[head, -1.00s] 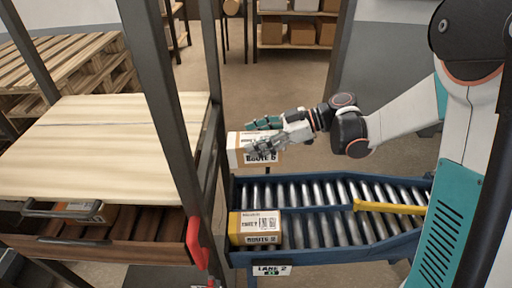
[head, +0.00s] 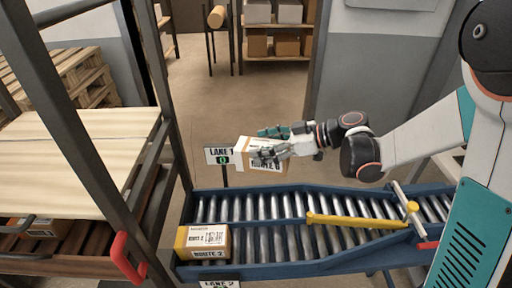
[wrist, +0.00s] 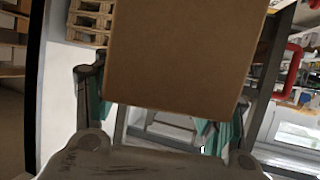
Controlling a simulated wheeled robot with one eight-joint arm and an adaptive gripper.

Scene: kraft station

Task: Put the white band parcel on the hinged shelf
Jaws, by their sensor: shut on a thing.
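The white band parcel (head: 262,160) is a brown carton with a white band and a "Route 6" label. My gripper (head: 272,143) is shut on it and holds it in the air over the far side of the conveyor. In the wrist view the parcel's plain brown face (wrist: 185,60) fills the middle, with a finger at each side. A pale wooden board (head: 75,150), which looks like the hinged shelf, lies flat in the dark metal rack at the left, with nothing seen on it. Its hinge cannot be made out.
A roller conveyor (head: 272,208) with a yellow bar (head: 355,220) runs across the front. A yellow-banded parcel (head: 202,241) sits at its left end. A lane sign (head: 219,156) is beside the parcel.

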